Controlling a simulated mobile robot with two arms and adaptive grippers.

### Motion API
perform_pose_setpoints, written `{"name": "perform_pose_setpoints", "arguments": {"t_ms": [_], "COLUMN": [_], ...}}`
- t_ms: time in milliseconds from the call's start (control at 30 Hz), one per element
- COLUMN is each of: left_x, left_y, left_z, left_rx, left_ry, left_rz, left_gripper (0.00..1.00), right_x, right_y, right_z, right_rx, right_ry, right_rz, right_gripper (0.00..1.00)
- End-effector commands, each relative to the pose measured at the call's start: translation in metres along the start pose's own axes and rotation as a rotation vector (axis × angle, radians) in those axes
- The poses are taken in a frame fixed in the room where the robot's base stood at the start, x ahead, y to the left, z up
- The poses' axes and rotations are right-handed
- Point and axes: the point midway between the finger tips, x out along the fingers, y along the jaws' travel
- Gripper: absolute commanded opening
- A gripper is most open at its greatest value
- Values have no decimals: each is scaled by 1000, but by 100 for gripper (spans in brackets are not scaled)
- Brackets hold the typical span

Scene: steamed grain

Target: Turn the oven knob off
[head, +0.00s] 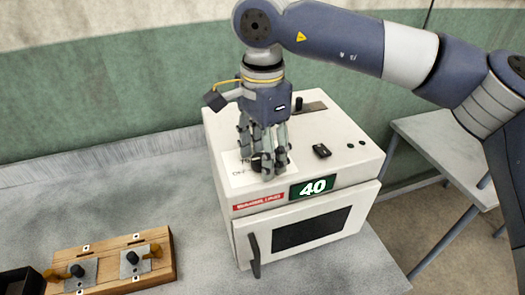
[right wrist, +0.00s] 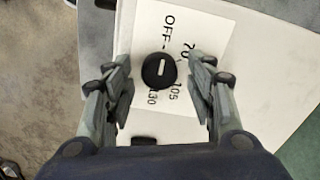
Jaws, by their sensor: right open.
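The white oven (head: 225,180) stands on the grey table, with a black-handled front door and a display reading 40. Its black round knob (right wrist: 159,71) sits on a white dial label with OFF, 70, 105 and another number partly covered. In the head view the fingers partly hide the knob. My left gripper is out of view.
A wooden board (head: 110,262) with two metal plates and black knobs lies at the lower left, beside a dark box (head: 22,281). A small black part (head: 321,151) sits on the oven top. A grey side table (head: 440,150) stands at right.

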Motion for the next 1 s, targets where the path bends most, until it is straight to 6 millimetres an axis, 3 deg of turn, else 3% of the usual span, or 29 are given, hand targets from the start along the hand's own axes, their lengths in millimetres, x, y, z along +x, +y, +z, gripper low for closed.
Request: {"name": "perform_pose_setpoints", "arguments": {"t_ms": [167,600,800,1000], "left_x": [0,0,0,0], "left_y": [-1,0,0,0], "left_z": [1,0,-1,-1], "left_rx": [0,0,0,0], "left_ry": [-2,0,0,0], "left_rz": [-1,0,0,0], "left_gripper": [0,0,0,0], "right_x": [-15,-101,-118,-120], "right_y": [0,-1,0,0], "right_z": [0,1,0,0], "right_rx": [0,0,0,-1], "right_ry": [1,0,0,0], "right_rz": [-2,-3,-1,0], "right_gripper": [51,51,51,51]}}
